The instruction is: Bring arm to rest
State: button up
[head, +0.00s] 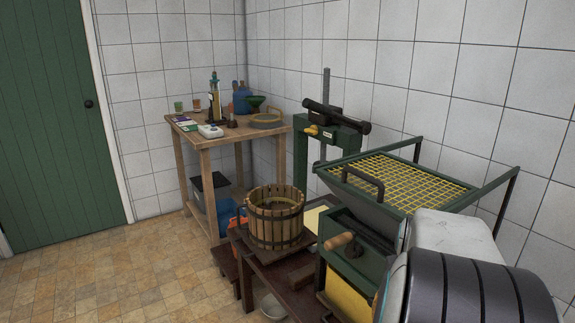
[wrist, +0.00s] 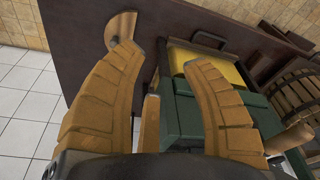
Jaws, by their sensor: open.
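My gripper (wrist: 160,75) shows in the wrist view with its ribbed tan fingers spread apart and nothing held between them. Beyond the fingers are a dark brown board (wrist: 85,25) and a green machine frame (wrist: 180,118) with a yellow panel (wrist: 205,75). The fingers appear apart from these, though the exact gap is hard to tell. In the head view, a white and black part of my arm (head: 455,250) fills the lower right, and my gripper's fingers do not show there.
A green crusher with a yellow grid (head: 405,180) stands close at the right. A slatted wooden basket (head: 275,217) sits on a low dark stand, left of the crusher. A wooden table (head: 205,143) with small items is in the corner. The tiled floor (head: 120,270) at left is clear.

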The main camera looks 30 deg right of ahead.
jog(key=a+r+n+t+y+p, duration=0.1)
jog(key=a+r+n+p, duration=0.4)
jog(key=a, duration=0.6)
jog(key=a+r+n+t+p, duration=0.1)
jog(key=a+r+n+p, duration=0.4)
jog(key=a+r, duration=0.4)
jog(key=a+p, duration=0.1)
jog(key=a, duration=0.2)
jog(key=shift+s+a+n+y, duration=0.2)
jog(key=shift+n+y, duration=0.2)
